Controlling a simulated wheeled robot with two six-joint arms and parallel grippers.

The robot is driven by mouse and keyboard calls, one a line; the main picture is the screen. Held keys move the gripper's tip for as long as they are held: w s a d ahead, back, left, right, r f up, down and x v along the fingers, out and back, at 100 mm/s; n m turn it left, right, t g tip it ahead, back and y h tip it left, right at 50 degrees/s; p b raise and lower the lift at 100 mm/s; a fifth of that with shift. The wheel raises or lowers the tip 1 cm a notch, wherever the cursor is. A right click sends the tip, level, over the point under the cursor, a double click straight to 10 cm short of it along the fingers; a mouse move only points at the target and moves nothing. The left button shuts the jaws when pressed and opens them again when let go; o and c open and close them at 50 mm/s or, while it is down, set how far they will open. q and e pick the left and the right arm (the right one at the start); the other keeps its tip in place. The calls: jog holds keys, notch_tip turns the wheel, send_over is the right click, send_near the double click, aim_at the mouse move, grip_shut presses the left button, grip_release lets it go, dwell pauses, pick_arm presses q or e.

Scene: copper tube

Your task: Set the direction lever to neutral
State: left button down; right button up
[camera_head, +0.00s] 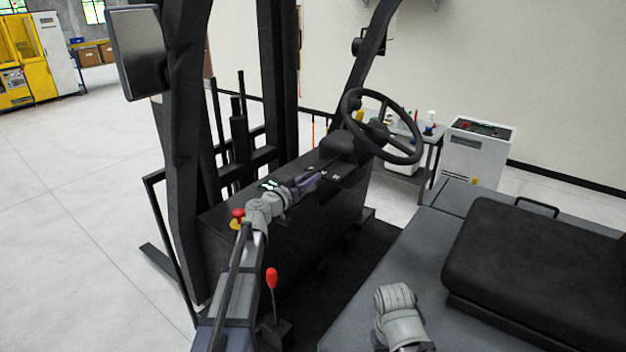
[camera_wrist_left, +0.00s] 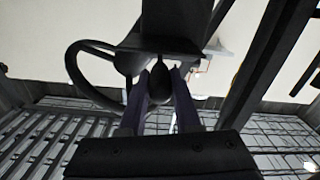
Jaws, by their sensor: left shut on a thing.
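The direction lever shows in the left wrist view as a dark, rounded knob (camera_wrist_left: 160,82) below the steering column. My left gripper (camera_wrist_left: 160,100) has its two dark fingers on either side of this knob and is shut on it. In the head view my left gripper (camera_head: 318,178) is at the dashboard, just left of and below the steering column (camera_head: 340,146). The lever is hard to make out there, largely hidden by the gripper, so its exact setting cannot be told. My right gripper is not in view.
The black steering wheel (camera_head: 383,126) is above and right of my left gripper. A red-knobbed floor lever (camera_head: 272,279) stands close to my left arm. The black seat (camera_head: 540,255) is at the right. Dark mast posts (camera_head: 277,80) rise behind the dashboard.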

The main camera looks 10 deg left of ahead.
pick_arm(q)
jog(key=c, duration=0.6)
grip_release()
jog(key=shift+s, duration=0.1)
jog(key=v, duration=0.7)
jog(key=shift+s+a, duration=0.1)
jog(key=shift+s, duration=0.15)
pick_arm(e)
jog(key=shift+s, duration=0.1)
